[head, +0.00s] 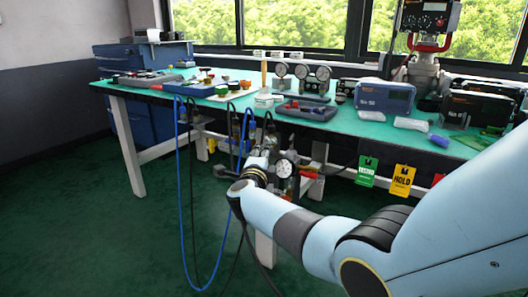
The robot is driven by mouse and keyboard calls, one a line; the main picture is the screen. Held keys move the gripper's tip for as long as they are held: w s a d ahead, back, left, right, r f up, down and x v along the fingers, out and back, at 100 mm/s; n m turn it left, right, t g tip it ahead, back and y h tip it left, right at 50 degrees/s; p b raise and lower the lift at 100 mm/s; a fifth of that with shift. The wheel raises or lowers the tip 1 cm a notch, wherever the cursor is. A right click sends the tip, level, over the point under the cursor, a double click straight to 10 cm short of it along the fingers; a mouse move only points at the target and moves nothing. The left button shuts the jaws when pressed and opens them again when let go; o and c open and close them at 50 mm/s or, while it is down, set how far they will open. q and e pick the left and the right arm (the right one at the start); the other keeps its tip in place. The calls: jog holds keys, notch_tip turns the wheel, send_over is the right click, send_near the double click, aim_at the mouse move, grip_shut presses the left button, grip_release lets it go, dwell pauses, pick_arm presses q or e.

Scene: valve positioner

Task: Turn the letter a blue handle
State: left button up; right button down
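My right arm comes in from the right, and its gripper (264,150) is at the front edge of the workbench, among the fittings there. The wrist and arm hide much of that area, and I cannot tell whether the fingers are open or shut or touch anything. A blue handle marked with the letter a cannot be made out. A red part (308,173) shows just right of the gripper, and a small yellow part (211,146) shows to its left. My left gripper is not in view.
The green-topped workbench (437,139) carries gauges (302,72), a blue instrument box (384,97) and trays. A pressure gauge (284,168) sits beside my wrist. Blue hose (179,200) and dark cables hang in front. Green and yellow tags (402,180) hang at right. Floor at left is clear.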

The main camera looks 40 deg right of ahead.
jog(key=shift+f, duration=0.1)
dwell(0.3)
jog(key=c, duration=1.4)
grip_release()
jog(key=shift+a, duration=0.1)
jog(key=v, duration=1.2)
